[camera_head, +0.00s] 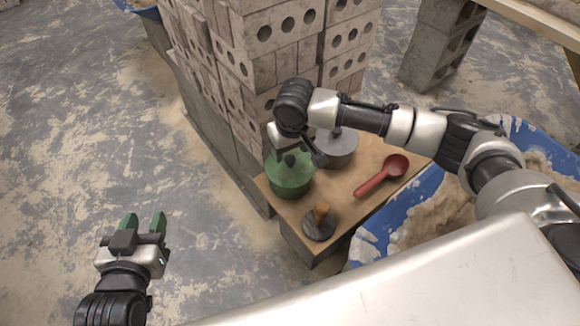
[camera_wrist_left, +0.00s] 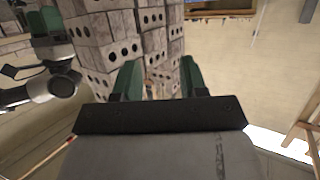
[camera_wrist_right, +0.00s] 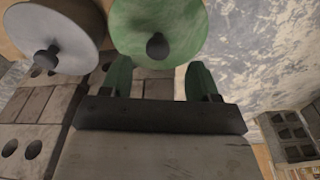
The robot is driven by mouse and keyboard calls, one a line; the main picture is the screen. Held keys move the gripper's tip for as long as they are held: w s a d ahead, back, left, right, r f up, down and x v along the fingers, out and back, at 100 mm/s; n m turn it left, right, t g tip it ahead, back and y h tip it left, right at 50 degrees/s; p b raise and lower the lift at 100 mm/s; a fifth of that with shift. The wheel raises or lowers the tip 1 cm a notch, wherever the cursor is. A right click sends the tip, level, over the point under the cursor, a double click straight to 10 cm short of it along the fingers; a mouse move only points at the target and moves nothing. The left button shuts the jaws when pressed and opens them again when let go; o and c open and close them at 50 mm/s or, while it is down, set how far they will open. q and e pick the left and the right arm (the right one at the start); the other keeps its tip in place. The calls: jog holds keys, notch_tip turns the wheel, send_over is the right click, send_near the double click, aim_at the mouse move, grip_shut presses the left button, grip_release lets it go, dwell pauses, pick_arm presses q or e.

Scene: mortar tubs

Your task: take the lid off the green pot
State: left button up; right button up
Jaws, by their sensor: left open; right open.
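The green pot (camera_head: 290,183) stands on a wooden board beside a brick stack, with a green lid on it. In the head view my right wrist partly covers that gripper. My left gripper (camera_head: 143,220) is open and empty, away from the board at the lower left.
A grey lidded pot (camera_head: 336,148) stands right behind the green one. A red ladle (camera_head: 383,175) and a dark disc with a wooden handle (camera_head: 319,223) lie on the board (camera_head: 285,205). The brick stack (camera_head: 235,90) rises behind; a blue tub (camera_head: 365,247) is at right.

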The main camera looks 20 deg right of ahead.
aim_at(290, 159)
jog(key=shift+f, duration=0.3)
jog(key=f+b, duration=0.1)
jog(key=f, duration=0.1)
jog(key=f+b, duration=0.1)
jog(key=f, duration=0.1)
jog(key=shift+w+d+f+b, duration=0.15)
jog(key=shift+w+f+b, duration=0.05)
jog(key=shift+b, duration=0.15)
jog(key=shift+f, duration=0.15)
pick_arm(q)
notch_tip(290, 159, up, 9)
jog(key=d+t+h, duration=0.1)
jog(key=t+h, duration=0.2)
jog(key=t, duration=0.4)
jog(key=shift+w+d+f+t, duration=0.2)
jog(key=shift+d+t, duration=0.1)
jog(key=shift+d, duration=0.05)
pick_arm(e)
jog(key=shift+c, duration=0.2)
jog(key=c, duration=1)
